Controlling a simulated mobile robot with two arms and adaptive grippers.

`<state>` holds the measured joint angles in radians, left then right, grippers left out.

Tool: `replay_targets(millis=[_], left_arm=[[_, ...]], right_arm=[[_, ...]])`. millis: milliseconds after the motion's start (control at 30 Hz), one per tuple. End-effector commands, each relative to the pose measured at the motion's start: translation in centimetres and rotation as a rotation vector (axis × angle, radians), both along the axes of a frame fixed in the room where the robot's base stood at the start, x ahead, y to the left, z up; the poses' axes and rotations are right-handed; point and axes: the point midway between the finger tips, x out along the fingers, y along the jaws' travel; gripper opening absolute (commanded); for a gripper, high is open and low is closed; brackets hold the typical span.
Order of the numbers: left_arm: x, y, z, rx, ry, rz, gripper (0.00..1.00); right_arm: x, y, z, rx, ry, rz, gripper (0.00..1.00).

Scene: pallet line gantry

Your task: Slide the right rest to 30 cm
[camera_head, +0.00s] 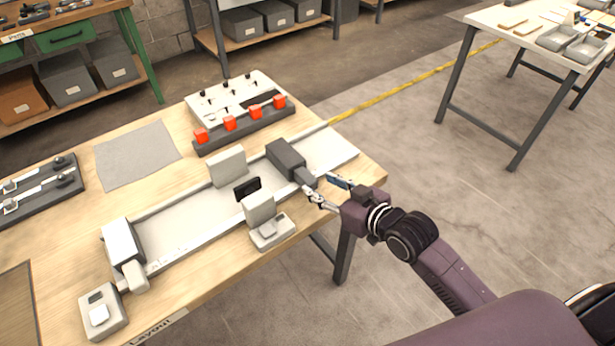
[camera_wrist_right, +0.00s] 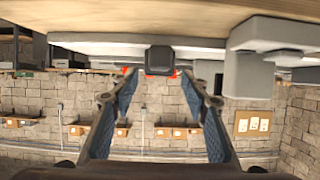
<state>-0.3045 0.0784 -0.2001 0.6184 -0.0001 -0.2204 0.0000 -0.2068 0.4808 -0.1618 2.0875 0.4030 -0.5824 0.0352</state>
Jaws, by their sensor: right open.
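The right rest, which I take to be the dark grey block (camera_head: 286,157), sits across the pale rail plate (camera_head: 185,225) near its right end. Its narrower grey end (camera_head: 305,179) points toward my right gripper (camera_head: 325,190). In the right wrist view, my right gripper (camera_wrist_right: 160,92) is open and empty. A dark block end (camera_wrist_right: 159,59) shows between and beyond its fingertips, apart from the fingers as far as I can tell. Another rest with a light top (camera_head: 120,242) sits at the left end of the plate. My left gripper is out of view.
A light grey stand (camera_head: 262,222) is at the plate's front edge, left of my right gripper. An upright plate (camera_head: 227,166) and a small black display (camera_head: 247,188) stand near the middle. Orange blocks (camera_head: 255,111) line a rack behind. A control box (camera_head: 104,312) is at front left.

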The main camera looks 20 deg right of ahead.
Motion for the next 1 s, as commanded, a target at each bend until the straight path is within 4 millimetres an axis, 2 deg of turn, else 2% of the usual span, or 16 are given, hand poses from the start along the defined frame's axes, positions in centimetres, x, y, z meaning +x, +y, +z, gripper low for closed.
replay_targets(millis=[200, 400, 800, 1000], left_arm=[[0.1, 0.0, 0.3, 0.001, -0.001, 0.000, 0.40], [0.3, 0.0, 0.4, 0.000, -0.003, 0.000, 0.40], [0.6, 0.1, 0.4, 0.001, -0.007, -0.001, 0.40], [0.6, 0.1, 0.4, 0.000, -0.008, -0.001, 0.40]], right_arm=[[3.1, 1.1, -1.2, 0.001, -0.001, 0.000, 0.42], [4.9, 1.8, -2.1, -0.001, -0.001, -0.001, 0.42], [5.5, 2.0, -2.4, -0.002, 0.000, 0.001, 0.42], [5.5, 2.0, -2.4, -0.002, 0.000, 0.001, 0.21]])
